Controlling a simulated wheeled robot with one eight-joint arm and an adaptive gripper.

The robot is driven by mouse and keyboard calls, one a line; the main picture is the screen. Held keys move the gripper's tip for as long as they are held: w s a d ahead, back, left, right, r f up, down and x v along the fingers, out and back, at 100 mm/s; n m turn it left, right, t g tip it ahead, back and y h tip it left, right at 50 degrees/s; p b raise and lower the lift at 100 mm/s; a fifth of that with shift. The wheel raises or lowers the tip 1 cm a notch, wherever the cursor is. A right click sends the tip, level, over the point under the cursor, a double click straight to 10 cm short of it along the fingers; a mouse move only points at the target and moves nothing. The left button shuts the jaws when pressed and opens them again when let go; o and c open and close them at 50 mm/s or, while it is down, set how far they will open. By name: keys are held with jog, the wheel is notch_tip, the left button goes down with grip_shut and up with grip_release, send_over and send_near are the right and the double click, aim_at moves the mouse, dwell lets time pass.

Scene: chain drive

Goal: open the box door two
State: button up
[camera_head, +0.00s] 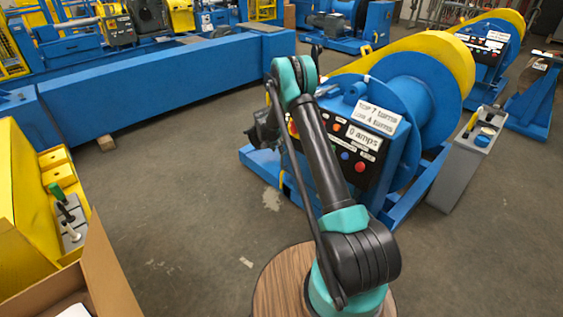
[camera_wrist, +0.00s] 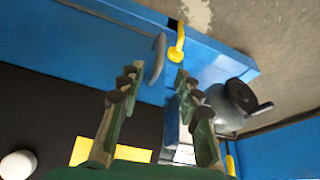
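The blue chain-drive machine (camera_head: 410,100) stands right of centre in the head view, with a black control panel (camera_head: 335,148) on its front. I cannot tell which part is box door two. My gripper (camera_wrist: 155,80) is open and empty in the wrist view, its two green fingers well apart. It faces a blue surface (camera_wrist: 60,50), with a curved grey handle (camera_wrist: 157,58) and a yellow hook-like piece (camera_wrist: 179,45) beyond the fingertips. In the head view my gripper (camera_head: 265,125) is a dark shape at the machine's left side, partly hidden by my arm.
A dark round knob with a crank (camera_wrist: 240,97) sits right of the fingers. A grey stand (camera_head: 468,165) is right of the machine. A long blue beam (camera_head: 170,85) lies behind left. A cardboard box (camera_head: 105,275) and yellow equipment (camera_head: 25,215) fill the lower left. Floor between is clear.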

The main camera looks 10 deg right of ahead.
aim_at(282, 167)
jog(key=x, duration=1.1)
jog(key=shift+w+f, duration=0.1)
jog(key=shift+f, duration=0.05)
grip_shut()
